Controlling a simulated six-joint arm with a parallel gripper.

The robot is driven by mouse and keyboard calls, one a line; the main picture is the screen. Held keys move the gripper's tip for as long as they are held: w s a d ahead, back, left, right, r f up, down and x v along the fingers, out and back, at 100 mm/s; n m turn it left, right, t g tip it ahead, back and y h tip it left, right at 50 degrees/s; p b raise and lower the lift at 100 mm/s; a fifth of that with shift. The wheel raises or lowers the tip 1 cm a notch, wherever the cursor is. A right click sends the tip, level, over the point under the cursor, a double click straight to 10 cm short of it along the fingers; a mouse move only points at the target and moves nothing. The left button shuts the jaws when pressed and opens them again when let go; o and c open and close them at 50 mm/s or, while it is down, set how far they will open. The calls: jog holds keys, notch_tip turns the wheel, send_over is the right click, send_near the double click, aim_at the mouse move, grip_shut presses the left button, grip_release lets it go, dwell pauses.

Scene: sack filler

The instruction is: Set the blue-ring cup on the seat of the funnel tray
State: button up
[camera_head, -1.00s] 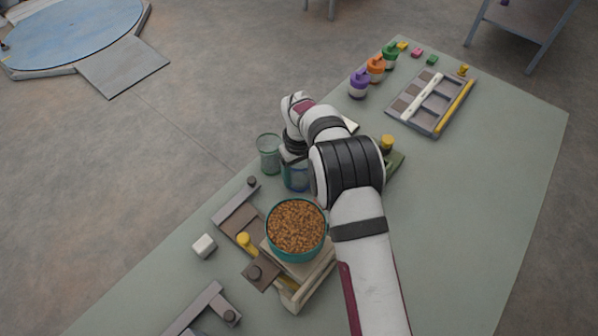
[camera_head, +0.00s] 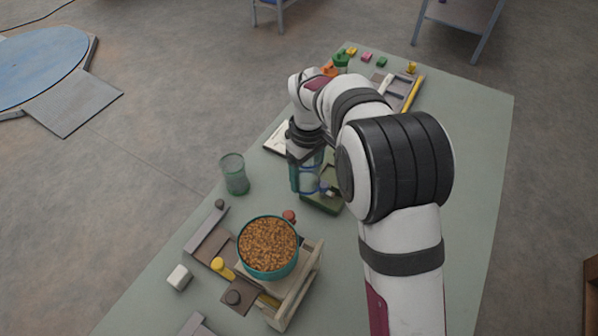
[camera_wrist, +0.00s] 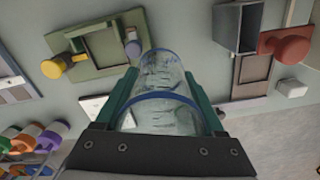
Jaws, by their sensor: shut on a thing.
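The clear blue-ring cup (camera_wrist: 163,82) is between the green fingers of my gripper (camera_wrist: 160,95) in the wrist view. Its blue band and rim show; its base is hidden. In the head view my gripper (camera_head: 309,188) holds the cup (camera_head: 311,172) beside or above the near-left part of a green tray (camera_head: 322,203). In the wrist view this green tray (camera_wrist: 96,66) has a raised square frame and a yellow knob (camera_wrist: 53,67), and lies ahead and left of the cup. Whether it is the funnel tray, and the cup's height above it, I cannot tell.
A green-tinted glass (camera_head: 234,174) stands left of my gripper. A teal bowl of brown pellets (camera_head: 268,247) sits on a stand nearer the camera. A red knob (camera_head: 290,216) is close by. A white card (camera_head: 278,138) lies behind. The right side of the table is clear.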

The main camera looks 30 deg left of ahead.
jog(key=s+a+f+n, duration=0.1)
jog(key=s+a+n, duration=0.4)
jog(key=s, duration=0.5)
jog(key=n, duration=0.6)
send_near(232, 257)
jog(key=shift+f, duration=2.35)
jog(key=shift+f, duration=0.7)
jog(key=o, duration=1.3)
jog(key=shift+r, duration=4.05)
